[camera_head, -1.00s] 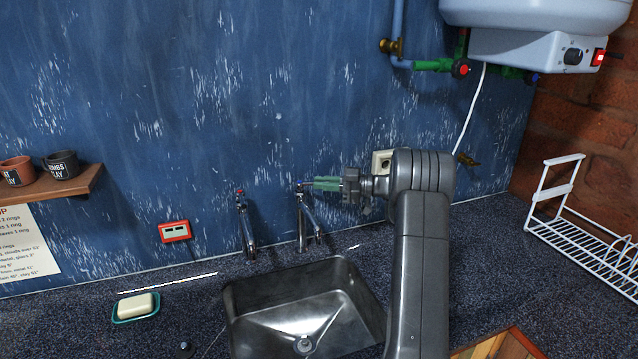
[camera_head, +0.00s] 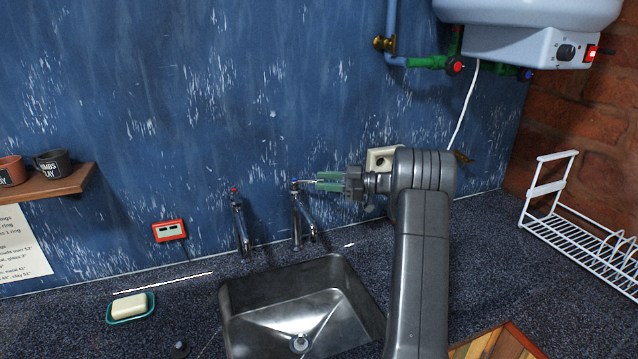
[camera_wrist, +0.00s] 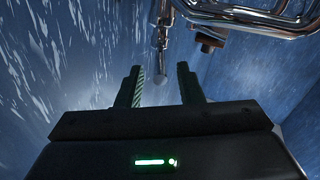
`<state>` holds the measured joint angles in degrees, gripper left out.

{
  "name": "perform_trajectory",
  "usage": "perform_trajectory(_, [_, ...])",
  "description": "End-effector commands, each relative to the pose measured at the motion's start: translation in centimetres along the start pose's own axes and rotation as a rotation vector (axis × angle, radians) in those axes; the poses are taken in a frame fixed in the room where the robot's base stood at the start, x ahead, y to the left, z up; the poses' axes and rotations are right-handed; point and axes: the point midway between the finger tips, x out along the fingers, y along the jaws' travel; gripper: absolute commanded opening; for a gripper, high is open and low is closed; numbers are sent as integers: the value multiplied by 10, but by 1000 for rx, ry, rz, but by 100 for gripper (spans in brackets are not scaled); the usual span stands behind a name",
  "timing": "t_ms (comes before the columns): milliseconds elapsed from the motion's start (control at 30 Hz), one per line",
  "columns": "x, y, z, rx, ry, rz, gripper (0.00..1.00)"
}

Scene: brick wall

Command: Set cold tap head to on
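The cold tap (camera_head: 297,215) stands behind the sink, the right one of two chrome taps. Its head (camera_head: 295,182) has a blue mark on top, and a thin lever seems to point right towards my gripper (camera_head: 328,182). My gripper is just right of the tap head, its two green fingers apart and pointing left. In the wrist view my gripper (camera_wrist: 158,88) is open, with a thin chrome lever (camera_wrist: 162,40) reaching down towards the gap between the fingers. Its rounded end shows near the fingertips. I cannot tell whether anything touches.
The red-marked hot tap (camera_head: 239,225) stands to the left. The steel sink (camera_head: 240,295) lies below. A socket (camera_head: 381,158) is on the wall behind my arm. A soap dish (camera_head: 130,318), a white rack (camera_head: 575,220) and a water heater (camera_head: 530,30) are farther off.

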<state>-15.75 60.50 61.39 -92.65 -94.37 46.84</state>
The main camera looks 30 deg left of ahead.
Motion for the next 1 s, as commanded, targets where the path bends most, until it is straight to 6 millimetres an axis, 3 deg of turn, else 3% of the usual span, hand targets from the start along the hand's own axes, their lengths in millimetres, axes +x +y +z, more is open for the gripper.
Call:
perform_trajectory(300, [-75,0,3,-1,-2,3,34])
perform_trajectory(500, [-105,0,2,-1,-1,2,34])
perform_trajectory(700, [-115,0,1,0,-1,0,34])
perform_trajectory(1000, [-114,0,0,0,-1,0,34])
